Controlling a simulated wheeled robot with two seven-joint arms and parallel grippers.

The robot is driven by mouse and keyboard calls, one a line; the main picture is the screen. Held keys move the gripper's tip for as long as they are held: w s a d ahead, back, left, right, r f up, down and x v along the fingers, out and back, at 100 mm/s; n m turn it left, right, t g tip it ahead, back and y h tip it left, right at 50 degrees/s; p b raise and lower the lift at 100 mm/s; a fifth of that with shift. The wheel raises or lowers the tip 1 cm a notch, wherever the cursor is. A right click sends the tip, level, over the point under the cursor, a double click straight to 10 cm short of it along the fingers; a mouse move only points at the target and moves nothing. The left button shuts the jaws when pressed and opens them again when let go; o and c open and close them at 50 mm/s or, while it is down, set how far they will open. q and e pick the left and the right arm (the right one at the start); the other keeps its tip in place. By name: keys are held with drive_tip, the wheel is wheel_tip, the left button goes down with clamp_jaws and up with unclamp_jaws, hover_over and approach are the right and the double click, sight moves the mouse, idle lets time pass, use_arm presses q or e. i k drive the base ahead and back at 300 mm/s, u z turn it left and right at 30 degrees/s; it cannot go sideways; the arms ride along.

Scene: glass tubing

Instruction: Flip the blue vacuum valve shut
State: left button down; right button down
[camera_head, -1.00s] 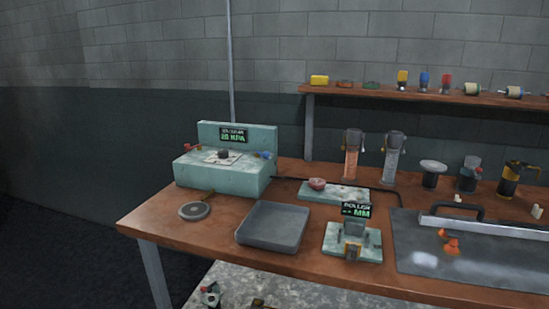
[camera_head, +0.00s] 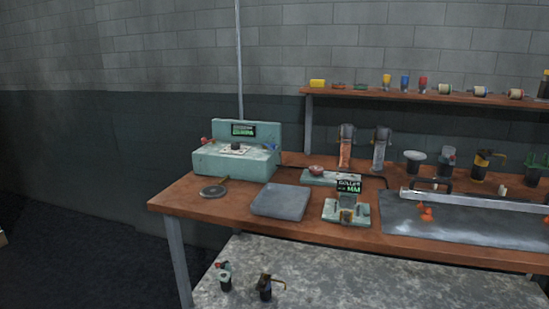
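The vacuum station (camera_head: 235,163) is a pale green box with an upright back panel at the left rear of the wooden bench. The small blue valve (camera_head: 272,147) sits on its right end; it is too small to tell which way its handle is turned. A red valve (camera_head: 207,140) sits on the left end. A dark knob (camera_head: 236,146) stands on a light plate on top. The green-lit display (camera_head: 243,130) on the panel is blurred, its digits unreadable. Neither of my grippers is in view.
A speckled grey surface (camera_head: 370,275) with two small tools lies in front, below the bench. Bare floor is at left.

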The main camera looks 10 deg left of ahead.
sight(272, 146)
drive_tip(key=k, duration=0.7)
drive_tip(key=u, duration=0.7)
drive_tip(key=i, duration=0.65)
drive_tip(key=u, duration=0.4)
drive_tip(key=i, duration=0.95)
drive_tip(key=z, duration=0.6)
